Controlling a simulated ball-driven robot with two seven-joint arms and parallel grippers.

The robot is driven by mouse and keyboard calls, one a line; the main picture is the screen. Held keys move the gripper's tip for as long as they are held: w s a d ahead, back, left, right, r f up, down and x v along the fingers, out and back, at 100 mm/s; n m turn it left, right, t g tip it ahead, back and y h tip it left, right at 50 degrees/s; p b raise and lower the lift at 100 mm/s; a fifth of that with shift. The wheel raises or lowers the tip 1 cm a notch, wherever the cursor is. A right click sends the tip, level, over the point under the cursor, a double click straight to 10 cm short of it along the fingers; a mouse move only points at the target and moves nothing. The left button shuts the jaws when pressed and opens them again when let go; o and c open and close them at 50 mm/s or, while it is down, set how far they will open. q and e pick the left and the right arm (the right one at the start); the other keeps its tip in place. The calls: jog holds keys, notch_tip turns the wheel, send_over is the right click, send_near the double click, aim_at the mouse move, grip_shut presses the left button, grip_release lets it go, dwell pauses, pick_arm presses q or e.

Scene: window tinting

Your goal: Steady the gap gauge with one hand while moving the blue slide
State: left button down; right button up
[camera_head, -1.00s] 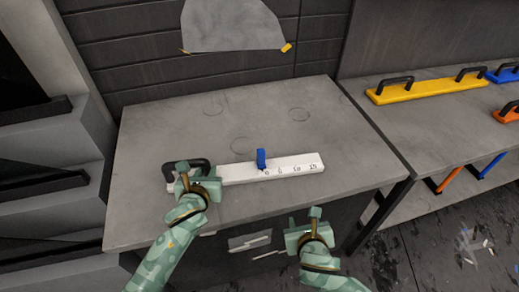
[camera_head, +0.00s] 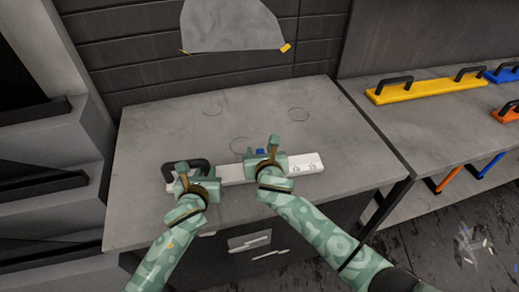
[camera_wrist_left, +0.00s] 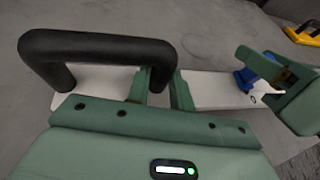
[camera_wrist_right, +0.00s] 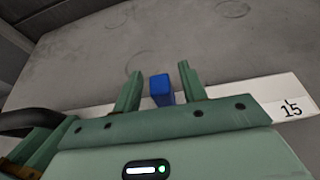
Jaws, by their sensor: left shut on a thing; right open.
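The gap gauge (camera_head: 312,163) is a white bar lying on the grey table, with printed numbers and a black handle (camera_head: 190,165) at its left end. The handle also shows in the left wrist view (camera_wrist_left: 97,48). My left gripper (camera_head: 190,176) is shut on the gauge's handle end. The blue slide (camera_wrist_right: 160,88) stands upright on the bar; in the head view it is mostly hidden behind my right gripper (camera_head: 268,152). In the right wrist view my right gripper (camera_wrist_right: 158,85) is open, with a finger on each side of the slide and visible space on both sides.
The grey tabletop (camera_head: 160,130) is clear behind the gauge, marked with faint rings. A shelf at the right holds a yellow bar with black handles (camera_head: 425,88), plus blue and orange handled pieces. A grey sheet (camera_head: 232,28) hangs on the back wall.

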pick_arm(q)
jog(key=shift+r, duration=0.15)
pick_arm(e)
jog(key=shift+x, duration=0.8)
grip_shut()
pick_arm(q)
jog(key=shift+a, duration=0.1)
pick_arm(e)
jog(key=w+d, duration=0.1)
jog(key=d, duration=0.9)
jog(key=w+d, duration=0.1)
jog(key=d, duration=0.4)
jog(key=shift+w, duration=0.3)
grip_release()
jog(key=shift+a, duration=0.1)
